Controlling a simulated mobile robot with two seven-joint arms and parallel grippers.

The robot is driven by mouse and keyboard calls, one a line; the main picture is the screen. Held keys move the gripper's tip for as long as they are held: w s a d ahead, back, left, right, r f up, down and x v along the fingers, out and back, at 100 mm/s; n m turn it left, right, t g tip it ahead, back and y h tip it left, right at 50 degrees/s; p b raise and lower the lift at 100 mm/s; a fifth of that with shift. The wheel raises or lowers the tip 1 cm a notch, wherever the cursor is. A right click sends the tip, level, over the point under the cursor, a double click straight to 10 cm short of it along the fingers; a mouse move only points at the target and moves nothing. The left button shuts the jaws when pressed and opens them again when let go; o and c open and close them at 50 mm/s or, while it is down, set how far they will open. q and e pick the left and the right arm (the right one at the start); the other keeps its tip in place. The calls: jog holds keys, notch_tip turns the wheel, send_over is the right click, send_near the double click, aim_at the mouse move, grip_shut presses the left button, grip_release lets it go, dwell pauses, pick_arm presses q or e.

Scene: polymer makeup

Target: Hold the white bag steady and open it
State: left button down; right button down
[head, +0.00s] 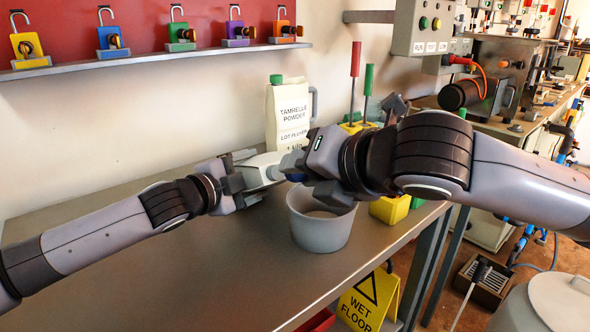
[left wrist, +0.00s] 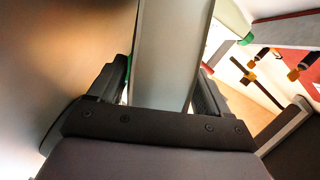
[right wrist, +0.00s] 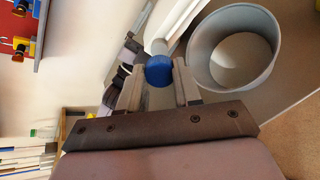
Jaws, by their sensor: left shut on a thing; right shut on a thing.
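A white bag (head: 262,170) lies tilted on its side above the table, with a blue cap (head: 295,177) at its right end. My left gripper (head: 240,180) is shut on the body of the bag, which also fills the space between the fingers in the left wrist view (left wrist: 168,55). My right gripper (head: 300,165) is shut on the blue cap, which shows between its fingertips in the right wrist view (right wrist: 159,71). The cap is at the bag's end; whether it is loosened I cannot tell. My right gripper partly hides the cap in the head view.
A grey bucket (head: 320,233) stands under the cap, near the table's right edge. A second white bag (head: 288,115) with a green cap stands behind. Yellow holders (head: 390,208) stand right of the bucket. The table's left front (head: 190,275) is clear.

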pick_arm(q)
grip_release()
jog(key=shift+s+a, duration=0.1)
